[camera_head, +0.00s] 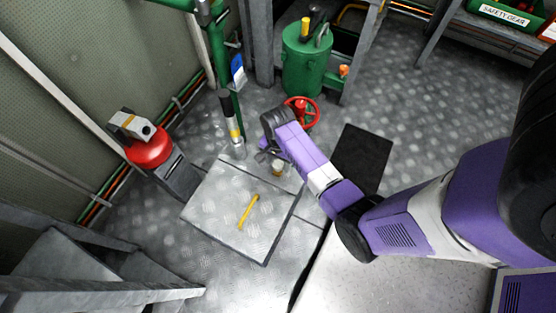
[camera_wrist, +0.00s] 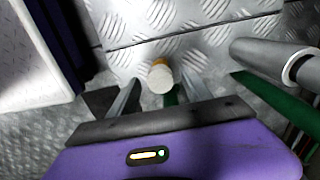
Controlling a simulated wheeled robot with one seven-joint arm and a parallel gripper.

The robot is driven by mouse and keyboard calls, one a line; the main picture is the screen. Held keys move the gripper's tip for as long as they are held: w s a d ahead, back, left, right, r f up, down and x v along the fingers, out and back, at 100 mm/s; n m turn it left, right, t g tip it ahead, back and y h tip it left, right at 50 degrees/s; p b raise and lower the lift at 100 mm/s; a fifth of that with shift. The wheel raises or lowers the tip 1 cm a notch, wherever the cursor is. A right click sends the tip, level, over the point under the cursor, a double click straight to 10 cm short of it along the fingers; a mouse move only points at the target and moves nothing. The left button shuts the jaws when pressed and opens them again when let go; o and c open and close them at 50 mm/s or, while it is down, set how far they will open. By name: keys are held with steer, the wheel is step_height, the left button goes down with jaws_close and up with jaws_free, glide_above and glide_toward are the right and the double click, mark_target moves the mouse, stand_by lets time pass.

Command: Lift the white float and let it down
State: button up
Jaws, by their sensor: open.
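A small round white piece with an orange-yellow band, which looks like the white float (camera_wrist: 161,78), shows in the wrist view between my two fingers. In the head view the float (camera_head: 277,168) is a small pale spot just below my gripper (camera_head: 266,153), beside the raised metal hatch plate. My gripper (camera_wrist: 160,92) is open, with one finger on each side of the float in the wrist view. I cannot tell whether either finger touches it. The lower part of the float is hidden.
The hatch plate (camera_head: 222,205) with a yellow handle (camera_head: 248,211) lies left of my gripper. A green post (camera_head: 220,62), a red valve wheel (camera_head: 301,113) and a green tank (camera_head: 305,62) stand behind. A red round-topped unit (camera_head: 150,151) stands left. A black mat (camera_head: 363,158) lies right.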

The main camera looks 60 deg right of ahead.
steer(key=shift+f, duration=0.25)
steer(key=shift+c, duration=0.3)
jaws_close()
stand_by(1.0)
